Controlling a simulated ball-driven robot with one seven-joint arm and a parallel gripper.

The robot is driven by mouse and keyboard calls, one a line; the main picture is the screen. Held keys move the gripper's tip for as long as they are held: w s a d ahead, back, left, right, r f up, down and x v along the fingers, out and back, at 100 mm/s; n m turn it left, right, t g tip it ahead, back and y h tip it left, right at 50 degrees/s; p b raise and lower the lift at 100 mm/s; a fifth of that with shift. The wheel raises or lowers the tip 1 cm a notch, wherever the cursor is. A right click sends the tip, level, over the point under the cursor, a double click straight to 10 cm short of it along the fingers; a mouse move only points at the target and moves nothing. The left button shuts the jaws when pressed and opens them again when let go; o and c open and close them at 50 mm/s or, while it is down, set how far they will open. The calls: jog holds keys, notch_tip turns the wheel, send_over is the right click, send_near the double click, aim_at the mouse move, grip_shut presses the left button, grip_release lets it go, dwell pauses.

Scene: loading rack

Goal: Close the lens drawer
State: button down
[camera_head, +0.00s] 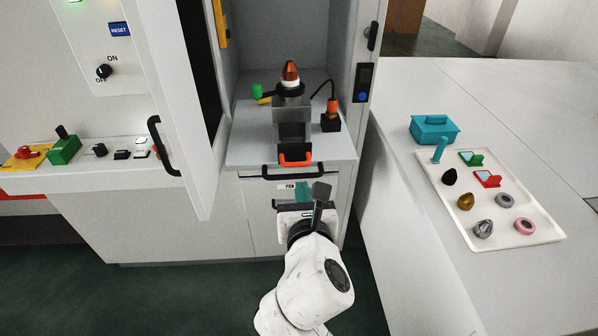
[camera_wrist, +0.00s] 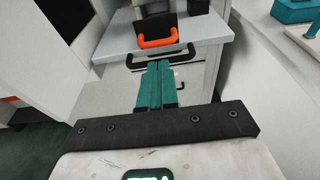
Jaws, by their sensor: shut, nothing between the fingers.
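A grey device (camera_head: 291,105) with an amber top stands in the open cabinet. A dark drawer (camera_head: 292,133) with an orange handle (camera_head: 295,159) sticks out of its front, over the pull-out shelf; I take this to be the lens drawer. In the wrist view the orange handle (camera_wrist: 158,39) shows at top centre. My gripper (camera_head: 303,190) is below and in front of the shelf edge, apart from the orange handle. Its teal fingers (camera_wrist: 157,66) are together and empty, pointing towards the black shelf handle (camera_wrist: 160,58). Whether they touch it, I cannot tell.
The shelf (camera_head: 245,150) has a black handle (camera_head: 293,173) at its front. An open cabinet door (camera_head: 183,100) stands at left. The right-hand counter holds a white tray (camera_head: 545,236) of small parts and a teal box (camera_head: 434,129). An orange-tipped plug (camera_head: 331,118) stands beside the device.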

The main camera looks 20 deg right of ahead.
send_near(297, 151)
jog(key=shift+w+d+f, duration=0.15)
jog(key=shift+w+f, duration=0.4)
jog(key=shift+w, duration=0.05)
jog(key=shift+w+d+f, duration=0.2)
jog(key=shift+w+f, duration=0.4)
jog(key=x, duration=0.3)
jog(key=r+p+x, duration=0.1)
jog(key=x, duration=0.4)
jog(key=shift+w+d+r, duration=0.15)
jog(key=shift+w+r, duration=0.15)
jog(key=shift+w, duration=0.2)
jog(key=shift+s, duration=0.1)
